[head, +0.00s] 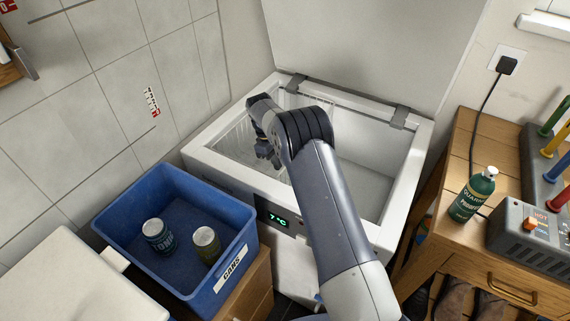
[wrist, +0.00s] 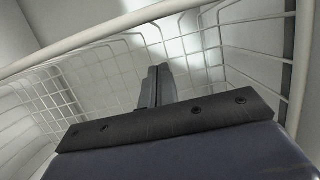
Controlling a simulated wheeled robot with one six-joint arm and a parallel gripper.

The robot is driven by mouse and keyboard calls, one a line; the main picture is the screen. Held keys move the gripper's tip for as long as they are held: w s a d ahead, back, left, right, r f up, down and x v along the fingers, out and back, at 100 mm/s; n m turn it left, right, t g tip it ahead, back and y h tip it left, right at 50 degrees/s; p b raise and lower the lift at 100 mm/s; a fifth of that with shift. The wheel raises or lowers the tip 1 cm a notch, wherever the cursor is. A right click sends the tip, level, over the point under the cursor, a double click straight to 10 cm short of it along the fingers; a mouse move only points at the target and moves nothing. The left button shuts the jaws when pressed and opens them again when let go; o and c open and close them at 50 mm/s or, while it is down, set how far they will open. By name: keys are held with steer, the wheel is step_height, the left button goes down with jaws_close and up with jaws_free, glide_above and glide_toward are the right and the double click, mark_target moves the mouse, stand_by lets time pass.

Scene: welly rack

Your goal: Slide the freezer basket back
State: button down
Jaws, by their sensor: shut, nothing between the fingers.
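The chest freezer (head: 212,158) stands open with its lid raised at the back. The white wire freezer basket (head: 236,140) sits in the left part of the freezer opening, partly hidden behind my arm. In the wrist view the basket's wire wall and rim (wrist: 128,22) cross the top of the picture. My gripper (head: 268,155) is at the basket, over its inside. It is shut and empty, with the fingers (wrist: 158,75) together and pointing towards the wire wall. Whether the fingers touch the wires I cannot tell. The freezer's right part shows no basket.
A blue bin (head: 112,213) marked for cans, holding two cans, stands at the freezer's front left. A wooden bench (head: 462,165) at the right bears a green bottle (head: 473,195) and a grey device (head: 520,222). The raised lid (head: 375,45) blocks the back.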

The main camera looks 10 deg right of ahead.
steer(key=shift+s+d+r, duration=0.15)
steer(key=shift+s+d, duration=0.35)
steer(key=shift+d, duration=0.15)
steer(key=shift+s+d+r, duration=0.1)
steer(key=shift+s+d, duration=0.35)
steer(key=shift+d, duration=0.2)
steer(key=s+d, duration=0.9)
steer(key=d, duration=0.3)
steer(key=s+d, duration=0.9)
steer(key=d, duration=0.4)
steer(key=shift+s+d+b, duration=0.2)
steer(key=shift+s+b, duration=0.05)
steer(key=shift+b, duration=0.15)
steer(key=v, duration=1.1)
steer(key=shift+p, duration=0.3)
steer(key=shift+w+a+f, duration=0.1)
steer(key=shift+f, duration=0.05)
steer(key=x, duration=0.9)
steer(key=shift+f, duration=0.25)
